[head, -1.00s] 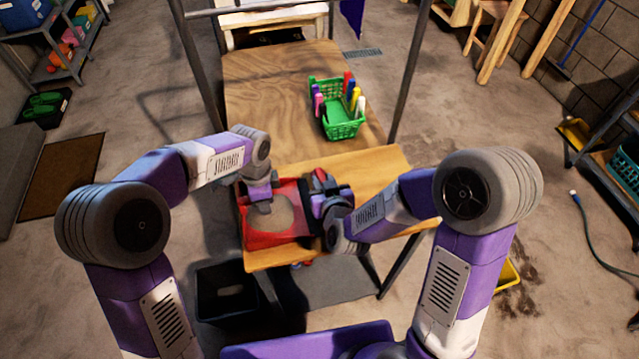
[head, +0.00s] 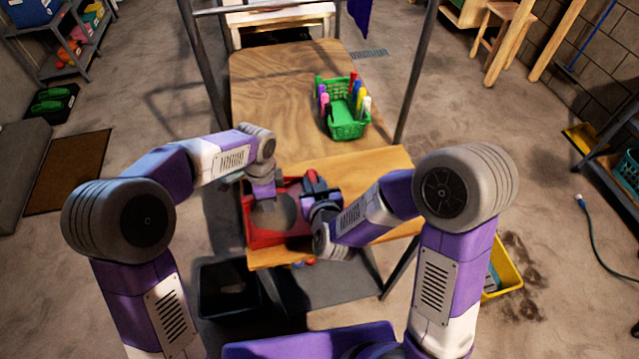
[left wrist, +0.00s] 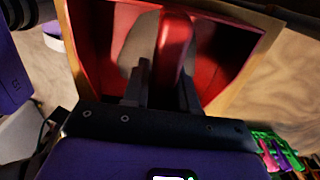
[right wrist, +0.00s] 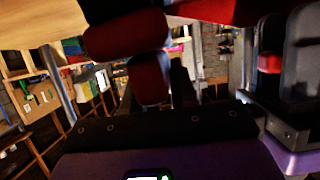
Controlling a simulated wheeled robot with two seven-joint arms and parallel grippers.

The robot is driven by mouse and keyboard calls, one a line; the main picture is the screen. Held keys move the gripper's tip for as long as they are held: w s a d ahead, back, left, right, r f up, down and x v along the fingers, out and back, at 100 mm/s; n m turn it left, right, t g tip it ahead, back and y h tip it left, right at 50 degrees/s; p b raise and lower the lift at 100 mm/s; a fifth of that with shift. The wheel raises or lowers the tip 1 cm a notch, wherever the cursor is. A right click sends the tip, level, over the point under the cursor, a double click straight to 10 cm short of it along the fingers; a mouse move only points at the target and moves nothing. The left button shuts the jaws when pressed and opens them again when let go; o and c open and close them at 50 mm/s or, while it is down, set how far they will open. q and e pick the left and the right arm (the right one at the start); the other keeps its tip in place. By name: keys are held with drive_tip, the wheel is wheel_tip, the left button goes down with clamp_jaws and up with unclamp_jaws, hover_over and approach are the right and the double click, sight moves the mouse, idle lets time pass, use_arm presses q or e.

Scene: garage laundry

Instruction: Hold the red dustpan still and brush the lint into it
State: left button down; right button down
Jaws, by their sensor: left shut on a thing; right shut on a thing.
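The red dustpan (head: 262,238) lies on the near wooden table, with a greyish patch (left wrist: 137,52) on its floor, perhaps lint. My left gripper (head: 266,203) is over the dustpan; in the left wrist view it is shut on the red dustpan handle (left wrist: 174,45). My right gripper (head: 318,200) is at the dustpan's right side, shut on a brush with a red handle (right wrist: 149,80). The bristles are mostly hidden by the gripper, so I cannot tell what they touch. No loose lint can be made out on the table.
The near table top (head: 375,163) is bare to the right. A green basket (head: 347,128) with several coloured bottles stands on the wooden board beyond. A black bin (head: 228,287) is on the floor at the front left, and a yellow tub (head: 507,268) at the right.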

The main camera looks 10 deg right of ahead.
use_arm(q)
drive_tip(key=shift+d, duration=0.1)
use_arm(e)
drive_tip(key=shift+s+a+f, duration=0.1)
drive_tip(key=shift+s+f, duration=0.15)
drive_tip(key=shift+f, duration=0.2)
drive_tip(key=shift+w+d+r, duration=0.1)
drive_tip(key=shift+d+r, duration=0.25)
drive_tip(key=shift+r, duration=0.55)
drive_tip(key=shift+w+d+r, duration=0.1)
drive_tip(key=shift+d+r, duration=0.25)
drive_tip(key=shift+r, duration=0.55)
drive_tip(key=shift+w+d+r, duration=0.1)
drive_tip(key=shift+d+r, duration=0.25)
drive_tip(key=shift+r, duration=0.55)
use_arm(q)
drive_tip(key=c, duration=0.8)
unclamp_jaws()
wheel_tip(320, 180, up, 12)
